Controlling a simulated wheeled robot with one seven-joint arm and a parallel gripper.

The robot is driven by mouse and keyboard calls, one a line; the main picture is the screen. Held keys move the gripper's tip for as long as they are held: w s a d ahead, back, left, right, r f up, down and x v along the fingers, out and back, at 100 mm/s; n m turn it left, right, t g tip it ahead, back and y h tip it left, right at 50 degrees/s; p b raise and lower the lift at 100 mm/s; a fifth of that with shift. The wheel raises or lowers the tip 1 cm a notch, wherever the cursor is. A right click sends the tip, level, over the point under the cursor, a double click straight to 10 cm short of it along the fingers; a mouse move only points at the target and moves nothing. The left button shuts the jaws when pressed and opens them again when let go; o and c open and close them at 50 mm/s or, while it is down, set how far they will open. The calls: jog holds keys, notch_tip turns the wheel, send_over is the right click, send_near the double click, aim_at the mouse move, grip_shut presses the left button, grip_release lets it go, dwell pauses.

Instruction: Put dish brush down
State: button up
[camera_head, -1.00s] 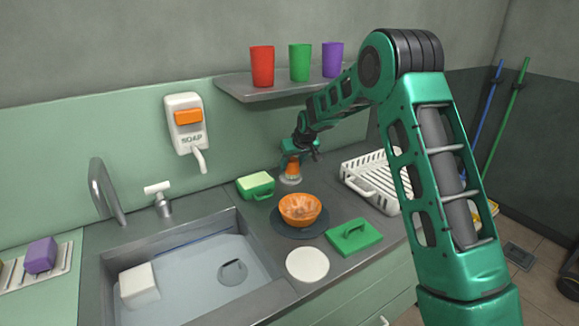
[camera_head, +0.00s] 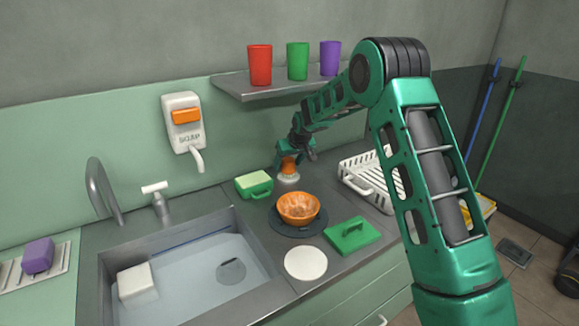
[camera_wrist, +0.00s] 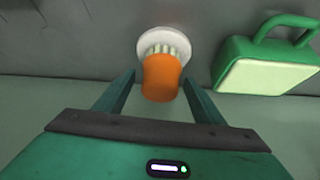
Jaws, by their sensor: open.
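The dish brush (camera_head: 288,168) has an orange grip and pale bristles. It stands upright on a round white base on the counter, behind the orange bowl. In the wrist view the dish brush (camera_wrist: 162,76) shows its orange top, with the bristles at the white base (camera_wrist: 164,43). My gripper (camera_head: 292,155) is open, its fingers on either side of the orange grip. In the wrist view my gripper (camera_wrist: 158,88) shows a gap between each finger and the brush.
The green sponge with a handle (camera_head: 254,184) lies left of the brush. The orange bowl (camera_head: 298,208) sits on a dark plate in front. A white dish rack (camera_head: 366,180) stands at right. The shelf (camera_head: 275,87) with cups hangs above. The sink (camera_head: 180,262) is at left.

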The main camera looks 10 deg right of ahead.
jog(key=v, duration=0.5)
jog(key=shift+s+r, duration=0.15)
jog(key=shift+s, duration=0.4)
jog(key=s+d, duration=0.2)
jog(key=s, duration=0.8)
jog(key=shift+s, duration=0.4)
jog(key=s+d+r+m+g+h, duration=0.1)
jog(key=s+d+r, duration=0.1)
jog(key=s+d, duration=0.45)
jog(key=s+d+r+m+g, duration=0.1)
jog(key=s+d+r+m, duration=0.15)
jog(key=s, duration=0.75)
jog(key=s+d+r+m+g+h, duration=0.1)
jog(key=s+d+r, duration=0.1)
jog(key=s+d, duration=0.45)
jog(key=s+m+g+y, duration=0.1)
jog(key=s+m+g, duration=0.2)
jog(key=s, duration=2.3)
jog(key=shift+s+a+m, duration=0.2)
jog(key=shift+a+m, duration=0.1)
jog(key=shift+m, duration=0.25)
